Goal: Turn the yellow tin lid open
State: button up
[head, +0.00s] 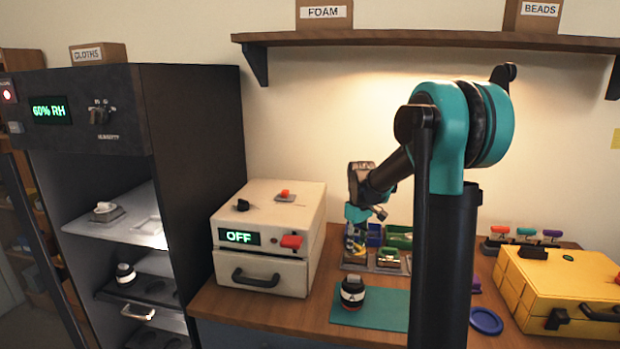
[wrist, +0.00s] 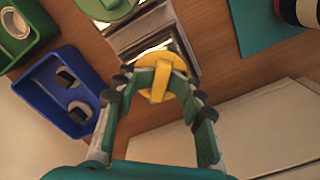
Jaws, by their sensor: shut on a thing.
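The yellow tin lid (wrist: 178,64) is a round disc with a raised bar across its top, seen from above in the wrist view. My gripper (wrist: 160,83) is shut on the raised bar, with a finger on either side. The tin's body under the lid is hidden. In the head view my gripper (head: 355,232) reaches down at the back of the bench, and the lid is too small and covered to make out clearly.
A green lid (wrist: 108,6) and a blue tray with small parts (wrist: 50,111) are close by. A lens (head: 352,292) stands on the teal mat (head: 385,309). The white box (head: 262,200) stands left; a yellow drawer box (head: 570,280) stands right.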

aim_at(356, 245)
jog(key=shift+n, duration=1.4)
jog(key=shift+n, duration=1.1)
jog(key=n, duration=0.3)
jog(key=shift+n, duration=0.4)
jog(key=o, duration=0.3)
jog(key=shift+o, duration=0.2)
jog(key=shift+r, duration=4)
jog(key=shift+r, duration=0.1)
